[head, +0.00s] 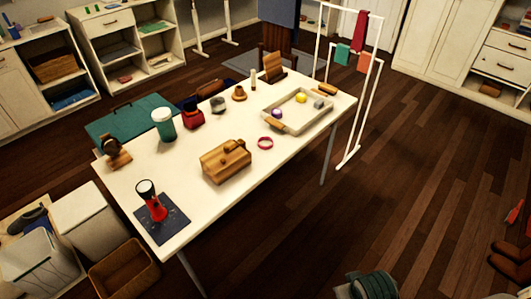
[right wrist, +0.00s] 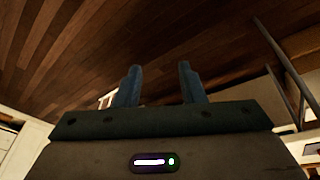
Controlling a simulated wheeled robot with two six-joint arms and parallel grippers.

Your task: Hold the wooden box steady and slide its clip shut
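The wooden box (head: 226,162) sits closed on the white table (head: 185,205), near its front edge in the middle. A rounded wooden piece shows on its lid; I cannot make out the clip for certain. My right gripper (right wrist: 158,84) shows in the right wrist view, with two blue fingers apart and nothing between them. It points toward the wooden floor, away from the box. My left gripper is not in view.
A red flashlight (head: 155,205) stands on a dark mat left of the box. A red ring (head: 265,143) lies to its right. A tray (head: 325,112) with small objects is at the right. A green tumbler (head: 163,125) stands behind. Bins (head: 88,215) stand left of the table.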

